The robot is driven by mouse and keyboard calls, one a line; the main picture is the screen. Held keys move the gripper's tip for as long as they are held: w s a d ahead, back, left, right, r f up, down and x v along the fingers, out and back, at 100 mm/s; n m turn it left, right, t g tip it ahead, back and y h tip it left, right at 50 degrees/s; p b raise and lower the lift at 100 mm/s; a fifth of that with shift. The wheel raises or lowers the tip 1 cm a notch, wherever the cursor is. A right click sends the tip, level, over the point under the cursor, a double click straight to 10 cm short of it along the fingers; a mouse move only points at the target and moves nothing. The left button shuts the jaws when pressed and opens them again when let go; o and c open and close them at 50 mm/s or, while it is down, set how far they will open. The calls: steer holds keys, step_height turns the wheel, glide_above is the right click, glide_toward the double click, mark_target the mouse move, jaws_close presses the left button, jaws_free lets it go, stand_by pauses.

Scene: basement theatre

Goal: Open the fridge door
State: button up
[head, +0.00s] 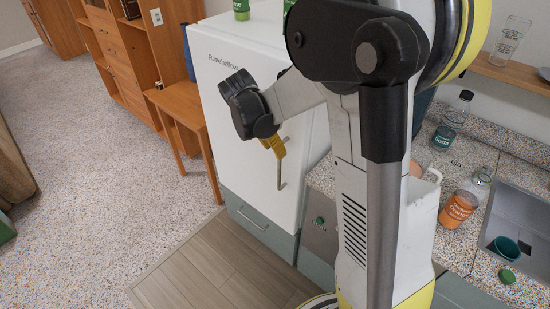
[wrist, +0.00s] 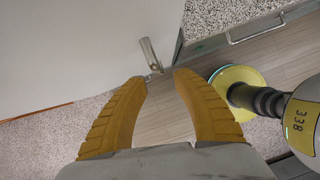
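The white fridge (head: 225,120) stands left of the counter, and its door looks shut. A thin upright metal handle (head: 281,172) is on the right side of the door. My gripper (head: 276,148) is at the upper part of the handle, its yellow fingers pointing towards it. In the wrist view the fingers are apart, and my gripper (wrist: 160,75) holds nothing. The handle (wrist: 150,54) shows just beyond the gap between the fingertips, with the white door (wrist: 70,50) to its left. I cannot tell whether a finger touches the handle.
A grey-green drawer front with a bar handle (head: 251,221) is below the fridge door. A wooden side table (head: 178,100) stands left of the fridge. The speckled counter (head: 470,160) with bottles and a sink is at right. The floor before the fridge is clear.

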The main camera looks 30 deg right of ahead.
steer(key=b+x, duration=0.1)
steer(key=x, duration=0.6)
steer(key=shift+b, duration=0.4)
steer(key=shift+w+a, duration=0.1)
steer(key=shift+c, duration=0.5)
jaws_close()
